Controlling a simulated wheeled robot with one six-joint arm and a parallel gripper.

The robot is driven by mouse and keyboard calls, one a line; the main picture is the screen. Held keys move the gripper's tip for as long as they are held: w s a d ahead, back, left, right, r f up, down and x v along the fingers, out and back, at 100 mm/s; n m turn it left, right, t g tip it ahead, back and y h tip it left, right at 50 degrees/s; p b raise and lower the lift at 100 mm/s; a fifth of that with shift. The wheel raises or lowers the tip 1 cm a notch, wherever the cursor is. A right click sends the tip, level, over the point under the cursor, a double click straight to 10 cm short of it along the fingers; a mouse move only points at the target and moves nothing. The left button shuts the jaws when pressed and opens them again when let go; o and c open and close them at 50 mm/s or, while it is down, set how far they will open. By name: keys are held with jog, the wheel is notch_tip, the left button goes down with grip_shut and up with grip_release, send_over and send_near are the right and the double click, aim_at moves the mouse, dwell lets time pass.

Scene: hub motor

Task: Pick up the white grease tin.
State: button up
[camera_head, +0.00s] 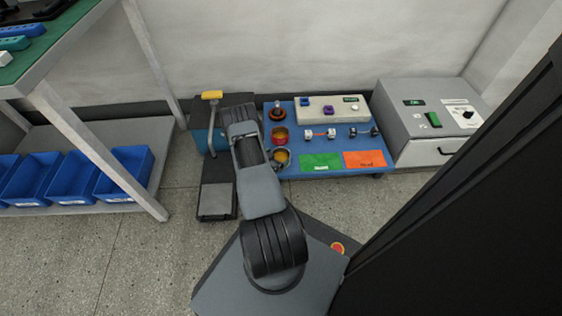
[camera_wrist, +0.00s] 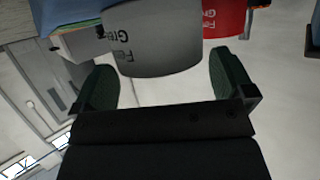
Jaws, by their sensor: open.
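The white grease tin (camera_wrist: 155,55) shows large in the wrist view, pale grey-white with dark lettering that appears upside down. My gripper (camera_wrist: 163,68) is open, with a green-padded finger on either side of the tin's near end. The tin reaches just between the fingertips; I cannot tell whether either finger touches it. In the head view the tin (camera_head: 282,157) stands at the left side of the blue table, with yellow contents, partly hidden by my gripper.
A red tin (camera_head: 279,136) stands just behind the white one; it also shows in the wrist view (camera_wrist: 228,18). The blue table (camera_head: 334,128) also holds green (camera_head: 320,162) and orange (camera_head: 364,159) mats and a pale button box (camera_head: 331,108). A grey cabinet (camera_head: 408,150) stands right.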

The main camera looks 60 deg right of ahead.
aim_at(286, 152)
jog(key=shift+b+x, duration=0.45)
jog(key=shift+x, duration=1.05)
jog(key=shift+a, duration=0.1)
jog(key=shift+c, duration=0.5)
jog(key=c, duration=0.6)
jog(key=shift+o, duration=0.2)
